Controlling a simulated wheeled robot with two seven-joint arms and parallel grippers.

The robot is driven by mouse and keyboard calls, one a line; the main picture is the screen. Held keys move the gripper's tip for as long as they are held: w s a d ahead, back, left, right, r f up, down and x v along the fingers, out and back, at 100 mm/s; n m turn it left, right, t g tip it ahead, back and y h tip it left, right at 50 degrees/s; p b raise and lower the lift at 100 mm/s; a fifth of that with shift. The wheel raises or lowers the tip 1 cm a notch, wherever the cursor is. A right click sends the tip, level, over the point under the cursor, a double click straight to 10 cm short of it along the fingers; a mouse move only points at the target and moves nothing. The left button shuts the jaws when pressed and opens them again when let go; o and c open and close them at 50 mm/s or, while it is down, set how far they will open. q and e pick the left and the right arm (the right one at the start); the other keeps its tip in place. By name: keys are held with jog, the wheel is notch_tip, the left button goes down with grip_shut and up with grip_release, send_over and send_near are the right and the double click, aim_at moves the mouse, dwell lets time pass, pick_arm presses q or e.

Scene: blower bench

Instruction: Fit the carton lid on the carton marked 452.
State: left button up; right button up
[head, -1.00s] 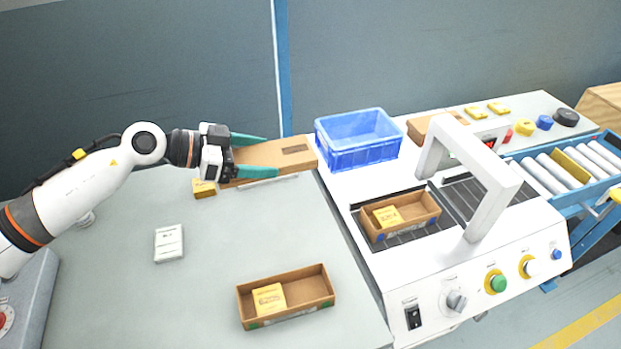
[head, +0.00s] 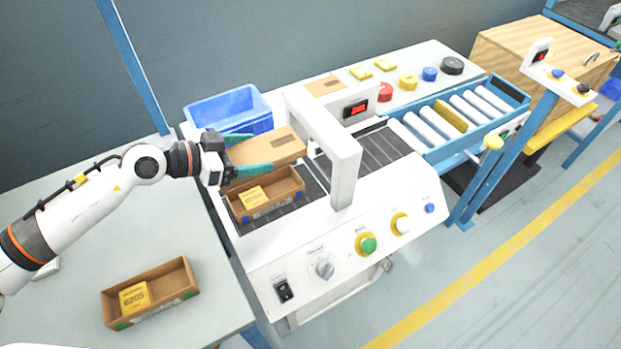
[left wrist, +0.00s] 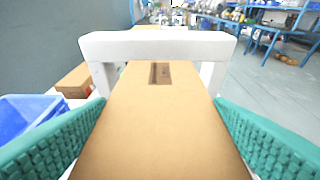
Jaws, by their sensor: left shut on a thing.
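My left gripper (head: 261,152) is shut on the carton lid (head: 284,146), a brown flat lid with a dark printed patch. The lid fills the middle of the left wrist view (left wrist: 160,125), between the green fingers. It is above and just behind an open brown carton (head: 285,199) on the machine's roller bed. That carton holds a yellow box (head: 252,197) and has a blue mark; I cannot read its number. A second open carton (head: 172,308) stands on the table with a yellow box (head: 134,297) reading 6205. My right gripper is not in view.
A white arch (head: 346,160) stands over the bed just right of the lid. A blue crate (head: 240,125) is behind the gripper. Another brown box (head: 326,86) lies at the back. Knobs and buttons (head: 367,243) line the machine's front.

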pick_arm(q)
jog(key=b, duration=0.1)
send_over(260, 195)
jog(key=f, duration=0.5)
jog(key=shift+s+a+f, duration=0.1)
jog(key=shift+a+f, duration=0.1)
jog(key=shift+f, duration=0.05)
jog(key=f+b, duration=0.1)
jog(key=f, duration=0.3)
jog(key=shift+d+b, duration=0.2)
jog(key=shift+b, duration=0.15)
jog(key=shift+f, duration=0.3)
jog(key=shift+a, duration=0.1)
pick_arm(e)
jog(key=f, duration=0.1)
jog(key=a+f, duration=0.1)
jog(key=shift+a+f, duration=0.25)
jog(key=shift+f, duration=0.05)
pick_arm(q)
jog(key=shift+f, duration=0.15)
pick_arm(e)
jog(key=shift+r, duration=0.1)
pick_arm(q)
jog(key=shift+f, duration=0.4)
jog(key=o, duration=1)
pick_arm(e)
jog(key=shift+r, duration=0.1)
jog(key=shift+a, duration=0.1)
